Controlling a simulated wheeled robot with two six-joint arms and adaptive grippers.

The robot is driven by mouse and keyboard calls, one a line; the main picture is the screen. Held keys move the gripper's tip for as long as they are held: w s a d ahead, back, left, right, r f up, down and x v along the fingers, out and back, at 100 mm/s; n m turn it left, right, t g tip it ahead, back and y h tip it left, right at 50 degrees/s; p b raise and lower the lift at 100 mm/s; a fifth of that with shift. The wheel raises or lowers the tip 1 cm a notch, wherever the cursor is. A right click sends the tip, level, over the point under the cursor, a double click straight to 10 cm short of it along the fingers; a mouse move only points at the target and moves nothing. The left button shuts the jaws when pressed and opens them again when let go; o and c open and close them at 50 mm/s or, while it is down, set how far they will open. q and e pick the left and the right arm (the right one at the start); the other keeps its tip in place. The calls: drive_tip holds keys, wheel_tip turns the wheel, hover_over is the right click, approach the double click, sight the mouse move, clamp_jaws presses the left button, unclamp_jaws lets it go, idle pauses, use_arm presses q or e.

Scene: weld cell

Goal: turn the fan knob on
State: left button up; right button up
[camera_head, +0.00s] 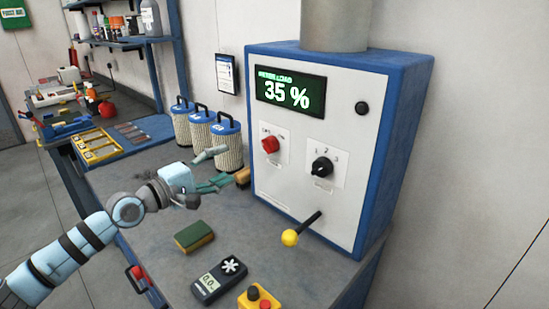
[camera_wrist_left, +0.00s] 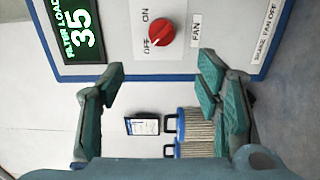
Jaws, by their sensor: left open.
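The fan knob (camera_head: 270,144) is a red dial on the white front panel of the blue cabinet (camera_head: 400,120). In the left wrist view the red knob (camera_wrist_left: 162,33) has OFF and ON printed beside it and a FAN label; its pale mark appears to face OFF. My left gripper (camera_head: 218,167) is open and empty, to the left of the knob and apart from it. In the left wrist view the green-padded fingers of the gripper (camera_wrist_left: 162,78) are spread wide, with the knob ahead, between their lines. My right gripper is not in view.
A black selector (camera_head: 322,167) and a yellow-tipped lever (camera_head: 290,238) stick out from the panel. Several filter cartridges (camera_head: 228,148) stand behind my gripper. A sponge (camera_head: 194,237), a meter (camera_head: 220,280) and a button box (camera_head: 258,298) lie on the bench.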

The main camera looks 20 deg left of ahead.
use_arm(q)
drive_tip(key=f, duration=0.1)
approach(265, 148)
drive_tip(key=x, duration=0.9)
drive_tip(key=shift+w+d, duration=0.15)
drive_tip(key=shift+w, duration=0.15)
drive_tip(key=shift+r, duration=0.1)
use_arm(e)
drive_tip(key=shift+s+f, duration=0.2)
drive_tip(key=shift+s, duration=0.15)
use_arm(q)
drive_tip(key=shift+c, duration=0.6)
drive_tip(key=c, duration=1.1)
drive_tip(key=shift+o, duration=0.2)
